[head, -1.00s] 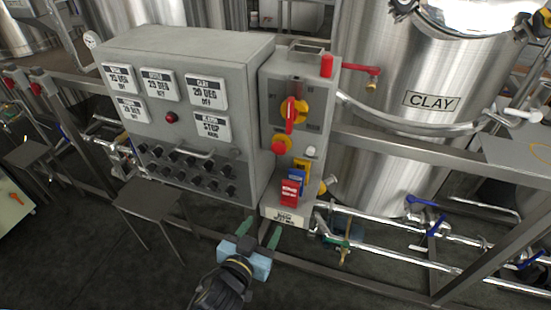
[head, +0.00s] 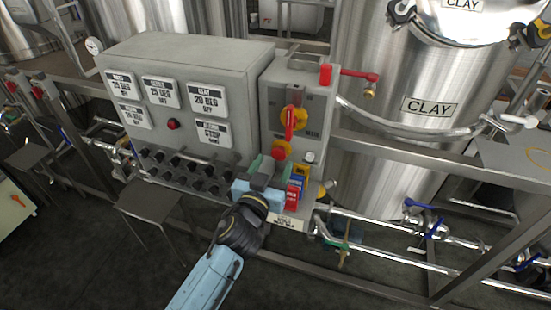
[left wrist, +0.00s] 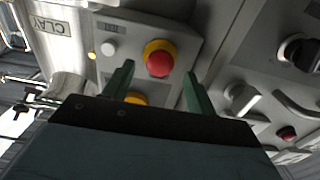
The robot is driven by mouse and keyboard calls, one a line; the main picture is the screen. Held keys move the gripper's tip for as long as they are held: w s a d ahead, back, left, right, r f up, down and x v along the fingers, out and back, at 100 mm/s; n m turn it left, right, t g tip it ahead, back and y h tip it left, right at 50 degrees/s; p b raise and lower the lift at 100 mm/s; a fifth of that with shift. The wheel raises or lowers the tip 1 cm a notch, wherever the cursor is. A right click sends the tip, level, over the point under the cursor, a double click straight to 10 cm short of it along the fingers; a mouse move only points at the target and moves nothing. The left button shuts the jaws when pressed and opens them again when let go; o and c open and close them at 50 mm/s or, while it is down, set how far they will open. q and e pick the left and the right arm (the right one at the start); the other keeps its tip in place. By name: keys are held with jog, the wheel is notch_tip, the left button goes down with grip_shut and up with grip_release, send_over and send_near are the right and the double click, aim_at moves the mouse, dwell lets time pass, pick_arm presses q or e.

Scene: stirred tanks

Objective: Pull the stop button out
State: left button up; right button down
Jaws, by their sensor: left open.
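The stop button (head: 281,150) is a red mushroom head on a yellow collar, low on the front of the narrow grey control box (head: 298,80). In the left wrist view the red button (left wrist: 159,60) shows ahead, between the fingertips in the picture. My left gripper (head: 267,163) is open, with its green fingers pointing up at the box just below the button. The fingers appear short of the button and not touching it. I cannot tell the exact gap. My right gripper is not in view.
A red rotary handle on a yellow plate (head: 291,118) sits above the button. A white button (head: 309,157) is at its right, with blue (head: 296,186) and red tags below. The wide panel (head: 190,60) with knobs stands left. A steel CLAY tank (head: 420,150) stands right.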

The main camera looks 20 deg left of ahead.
aim_at(280, 151)
pick_arm(q)
jog(key=shift+w, duration=1.25)
jog(key=shift+c, duration=0.5)
